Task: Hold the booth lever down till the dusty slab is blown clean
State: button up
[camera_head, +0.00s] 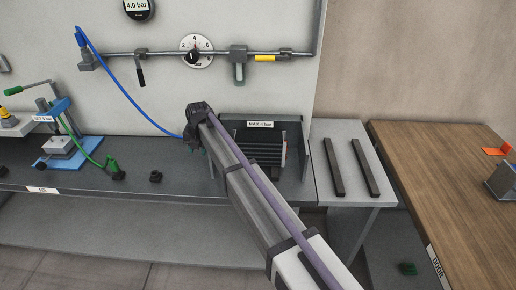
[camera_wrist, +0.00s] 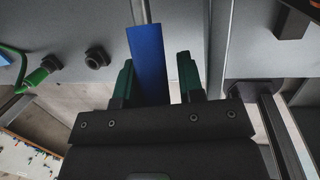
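The booth (camera_head: 308,160) is a dark box under a "MAX 4 bar" sign, behind my arm. A dark ribbed block (camera_head: 262,152) stands in it, partly hidden by my arm; I cannot make out dust on it. My gripper (camera_wrist: 157,78) has green fingers, spread apart. A blue handle on a metal rod, seemingly the booth lever (camera_wrist: 148,55), lies between the fingers in the wrist view, nearer the left one. A gap shows at the right finger. I cannot tell its depth relative to the fingertips. In the head view my wrist hides the lever.
A blue press (camera_head: 62,145) with a green-handled lever stands left. Two dark bars (camera_head: 364,166) lie right of the booth. A wooden table (camera_head: 440,180) is farther right.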

jog(key=p+v, duration=0.6)
jog(key=shift+r, duration=0.35)
jog(key=shift+s+d, duration=0.1)
jog(key=shift+s, duration=0.05)
